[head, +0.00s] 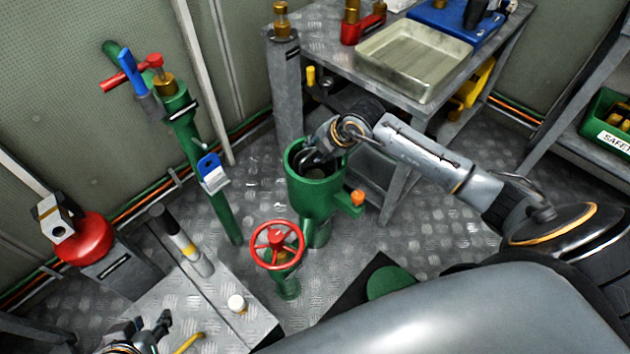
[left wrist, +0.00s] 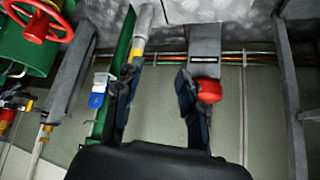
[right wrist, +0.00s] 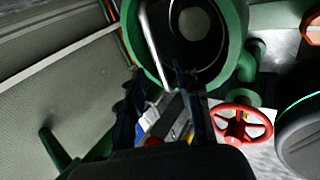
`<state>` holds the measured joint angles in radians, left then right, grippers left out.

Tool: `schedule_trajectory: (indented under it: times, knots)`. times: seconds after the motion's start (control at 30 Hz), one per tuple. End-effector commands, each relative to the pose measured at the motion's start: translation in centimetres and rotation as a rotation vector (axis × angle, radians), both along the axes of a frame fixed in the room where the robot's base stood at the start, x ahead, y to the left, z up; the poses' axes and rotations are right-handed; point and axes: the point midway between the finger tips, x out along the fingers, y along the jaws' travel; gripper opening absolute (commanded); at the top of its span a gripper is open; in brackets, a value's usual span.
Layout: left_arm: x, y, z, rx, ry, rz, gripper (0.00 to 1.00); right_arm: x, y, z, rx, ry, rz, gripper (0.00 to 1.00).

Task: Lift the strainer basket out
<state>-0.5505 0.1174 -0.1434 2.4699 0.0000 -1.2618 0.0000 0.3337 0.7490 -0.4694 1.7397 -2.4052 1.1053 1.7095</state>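The green strainer housing (head: 313,205) stands open at the top in the middle of the head view. A dark grey basket (right wrist: 203,22) shows inside its round mouth in the right wrist view; most of it is hidden. A thin bright metal rod (right wrist: 152,48), perhaps the basket's handle, runs down between my right fingers. My right gripper (right wrist: 158,82) is open at the housing's mouth; I cannot tell whether it touches the rod. My left gripper (head: 150,326) is open and empty above the metal bench at the lower left; its spread fingers show in the left wrist view (left wrist: 157,78).
A red handwheel valve (head: 277,245) stands just in front of the housing. A green disc (head: 390,282) lies on a black mat to the right. A table with a shallow metal tray (head: 415,60) stands behind. A green pipe with a blue-handled valve (head: 212,172) rises at left.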

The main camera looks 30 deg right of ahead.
Motion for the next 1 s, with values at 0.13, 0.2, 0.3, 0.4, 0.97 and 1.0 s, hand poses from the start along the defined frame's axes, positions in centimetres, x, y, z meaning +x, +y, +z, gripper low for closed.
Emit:
schedule_trajectory:
  times: [0.13, 0.2, 0.3, 0.4, 0.97, 1.0]
  knots:
    - [2.6, -0.9, 1.3, -0.031, -0.144, -0.011, 0.4, 0.9, 0.4, -1.6, 0.001, -0.001, -0.001, 0.34]
    - [3.6, -1.3, 2.0, -0.044, -0.203, -0.015, 0.4, 1.2, 0.4, -2.2, 0.001, -0.001, -0.001, 0.34]
    - [4.5, -1.6, 2.9, -0.058, -0.264, -0.02, 0.4, 1.6, 0.6, -2.7, 0.001, -0.002, 0.0, 0.34]
    - [4.9, -1.8, 3.4, -0.065, -0.295, -0.022, 0.4, 1.8, 0.7, -3.0, 0.001, -0.002, 0.0, 0.34]
    - [5.0, -1.8, 3.5, -0.066, -0.301, -0.022, 0.4, 1.8, 0.7, -3.0, 0.0, -0.001, 0.0, 0.0]
    - [5.0, -1.8, 3.5, -0.066, -0.301, -0.021, 0.4, 1.8, 0.7, -3.0, 0.0, -0.001, 0.0, 0.0]
